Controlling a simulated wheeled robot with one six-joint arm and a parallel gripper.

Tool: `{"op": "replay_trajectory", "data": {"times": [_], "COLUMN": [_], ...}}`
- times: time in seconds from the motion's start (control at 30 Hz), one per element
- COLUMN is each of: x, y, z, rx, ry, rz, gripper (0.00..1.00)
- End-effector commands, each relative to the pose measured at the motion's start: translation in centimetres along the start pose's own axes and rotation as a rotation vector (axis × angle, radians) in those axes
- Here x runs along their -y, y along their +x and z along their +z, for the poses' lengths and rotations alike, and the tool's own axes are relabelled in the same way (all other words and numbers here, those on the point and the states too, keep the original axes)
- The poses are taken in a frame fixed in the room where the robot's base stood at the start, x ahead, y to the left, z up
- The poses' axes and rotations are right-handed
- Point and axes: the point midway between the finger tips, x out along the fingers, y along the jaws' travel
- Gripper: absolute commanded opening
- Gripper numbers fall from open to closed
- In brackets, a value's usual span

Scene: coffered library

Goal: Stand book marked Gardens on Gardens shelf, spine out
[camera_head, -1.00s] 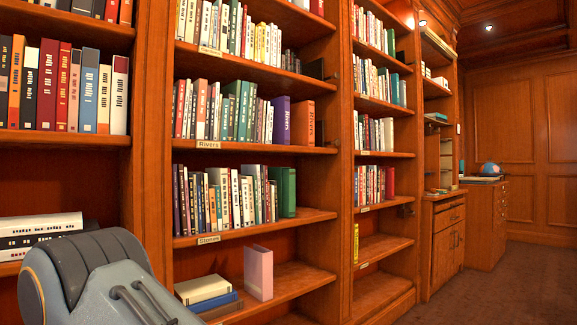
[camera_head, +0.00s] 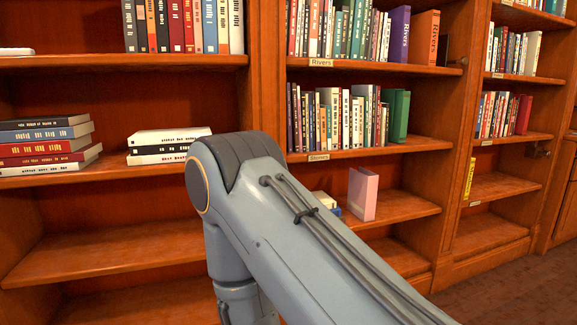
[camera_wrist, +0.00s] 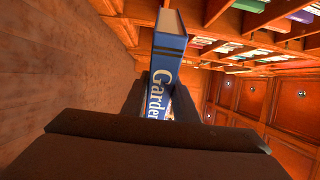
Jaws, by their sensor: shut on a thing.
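A blue book (camera_wrist: 168,62) with white lettering that reads "Garde..." on its spine shows in the wrist view. My gripper (camera_wrist: 158,98) is shut on this book, with a dark finger on each side of it. The fingers hide the lower end of the book and the last of its lettering. In the head view my arm reaches across the lower middle, and the gripper and book are out of sight. I see no readable Gardens label; the labels I can read are Rivers (camera_head: 320,62) and Stones (camera_head: 319,156).
Two flat stacks, a left one (camera_head: 45,142) and a right one (camera_head: 165,145), lie on the left bay's shelf. The shelf below them (camera_head: 110,240) is bare. An upright divides the bays (camera_head: 267,75).

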Motion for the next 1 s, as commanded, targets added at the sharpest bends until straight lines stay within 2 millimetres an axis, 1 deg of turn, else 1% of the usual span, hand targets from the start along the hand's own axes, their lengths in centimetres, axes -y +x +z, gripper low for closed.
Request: {"op": "replay_trajectory", "data": {"times": [0.03, 1.0], "x": [0.9, 14.5], "y": [-0.1, 0.5], "z": [0.0, 0.4], "rx": [0.006, 0.187], "ry": [0.0, -0.017], "rz": [-0.003, -0.013], "gripper": [0.0, 0.0]}}
